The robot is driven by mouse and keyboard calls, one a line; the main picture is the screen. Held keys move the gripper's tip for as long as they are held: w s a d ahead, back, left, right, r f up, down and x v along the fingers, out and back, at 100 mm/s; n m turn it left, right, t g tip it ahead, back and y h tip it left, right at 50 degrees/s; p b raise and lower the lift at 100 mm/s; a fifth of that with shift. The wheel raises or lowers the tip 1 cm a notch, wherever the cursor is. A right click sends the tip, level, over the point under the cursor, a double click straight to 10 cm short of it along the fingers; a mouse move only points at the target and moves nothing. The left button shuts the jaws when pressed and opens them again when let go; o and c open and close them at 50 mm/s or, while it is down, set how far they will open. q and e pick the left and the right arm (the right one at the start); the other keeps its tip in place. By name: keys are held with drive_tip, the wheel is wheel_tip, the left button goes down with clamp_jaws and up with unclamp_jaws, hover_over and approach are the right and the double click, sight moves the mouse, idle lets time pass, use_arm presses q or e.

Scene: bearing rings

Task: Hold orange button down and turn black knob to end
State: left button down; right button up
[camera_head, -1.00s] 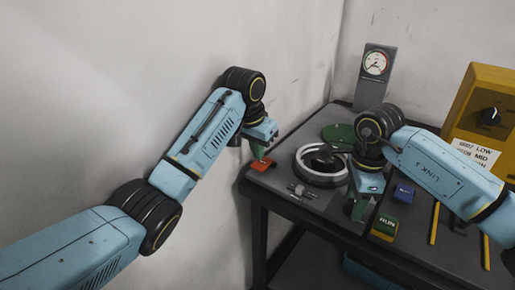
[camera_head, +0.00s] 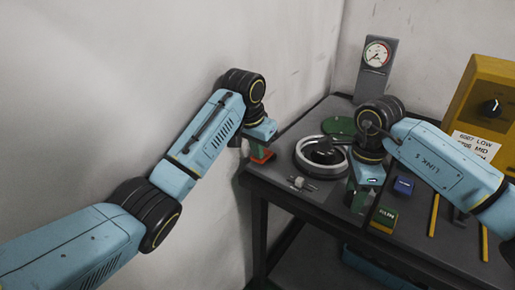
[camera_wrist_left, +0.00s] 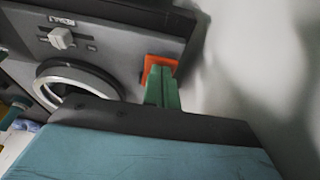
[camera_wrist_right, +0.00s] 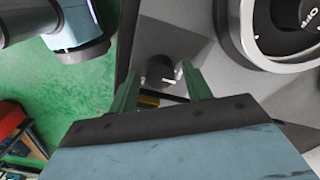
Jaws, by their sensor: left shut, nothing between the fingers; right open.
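The orange button (camera_head: 261,158) is at the left corner of the dark table; it also shows in the left wrist view (camera_wrist_left: 150,68). My left gripper (camera_head: 259,150) is shut, pointing down with its green fingertips at the button. The fingers hide part of it, and I cannot tell how far it is pressed. A black knob (camera_head: 322,154) sits inside a silver ring to the right of the button; it shows partly at the top right of the right wrist view (camera_wrist_right: 296,12). My right gripper (camera_head: 361,197) is open, in front and to the right of the ring, apart from the knob.
A round gauge (camera_head: 377,53) stands behind. A green disc (camera_head: 338,127) lies behind the ring, and a small slider (camera_head: 298,183) is in front. A yellow box (camera_head: 485,80) has another black knob (camera_head: 492,108).

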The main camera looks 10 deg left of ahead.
idle(1.2)
drive_tip(key=n, duration=0.9)
